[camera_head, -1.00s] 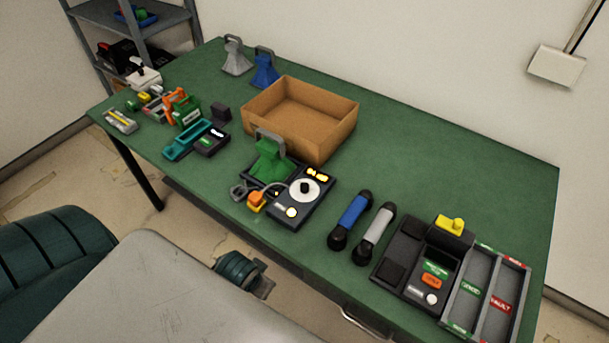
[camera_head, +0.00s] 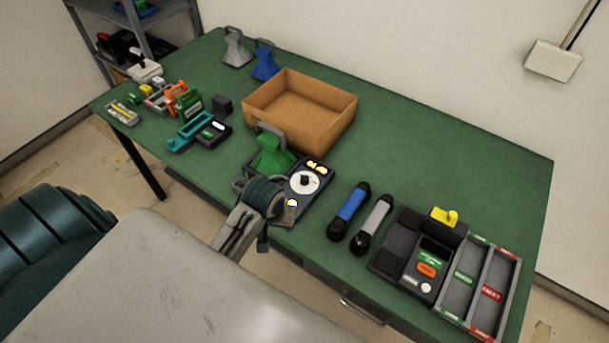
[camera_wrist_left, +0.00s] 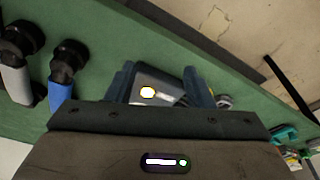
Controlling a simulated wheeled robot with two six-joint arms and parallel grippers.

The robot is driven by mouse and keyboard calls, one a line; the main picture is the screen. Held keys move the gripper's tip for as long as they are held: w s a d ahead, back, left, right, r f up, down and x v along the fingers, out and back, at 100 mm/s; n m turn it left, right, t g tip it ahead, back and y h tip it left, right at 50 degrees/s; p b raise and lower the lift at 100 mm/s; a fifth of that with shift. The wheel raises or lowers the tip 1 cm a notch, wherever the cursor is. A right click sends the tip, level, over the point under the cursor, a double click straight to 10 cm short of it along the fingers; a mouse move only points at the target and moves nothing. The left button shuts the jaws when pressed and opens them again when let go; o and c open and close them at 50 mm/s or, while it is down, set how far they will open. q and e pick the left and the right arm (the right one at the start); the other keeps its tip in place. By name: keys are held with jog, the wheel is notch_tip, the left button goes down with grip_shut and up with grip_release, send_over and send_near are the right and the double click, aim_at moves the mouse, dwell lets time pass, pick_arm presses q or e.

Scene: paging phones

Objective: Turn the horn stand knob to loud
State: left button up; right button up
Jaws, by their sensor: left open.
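The horn stand (camera_head: 317,203) is a dark base with a green horn (camera_head: 273,153) at its back left, near the table's front edge. Its knob (camera_head: 304,181) is black on a white dial, with lit yellow marks behind and a round light in front. My left gripper (camera_head: 286,211) is over the stand's front left and hides part of it. In the left wrist view, the open left fingers (camera_wrist_left: 162,88) frame the stand's dark casing (camera_wrist_left: 165,84) and its glowing light; the knob is not clearly seen there. I see no right gripper.
Right of the stand lie a blue handset (camera_head: 350,209) and a grey handset (camera_head: 374,223), then a dark console (camera_head: 398,264) and a divided tray (camera_head: 474,304). An open cardboard box (camera_head: 290,131) stands behind. The table's back right is clear.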

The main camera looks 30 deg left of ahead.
aim_at(305, 177)
pick_arm(q)
jog(key=w+n, duration=0.1)
jog(key=w, duration=0.3)
jog(key=w+a+n, duration=0.1)
jog(key=w+n, duration=0.1)
jog(key=w, duration=0.1)
jog(key=w+a+n+g, duration=0.1)
jog(key=w, duration=0.3)
jog(key=shift+w+r, duration=0.3)
jog(key=shift+r, duration=0.05)
jog(key=w+a+r+n+g, duration=0.15)
jog(key=w+r+n, duration=0.3)
jog(key=w, duration=0.45)
jog(key=shift+h, duration=0.4)
notch_tip(305, 177, down, 10)
jog(key=p, duration=0.3)
jog(key=shift+w+r, duration=0.1)
jog(key=shift+w, duration=0.05)
jog(key=shift+f, duration=0.65)
jog(key=c, duration=1)
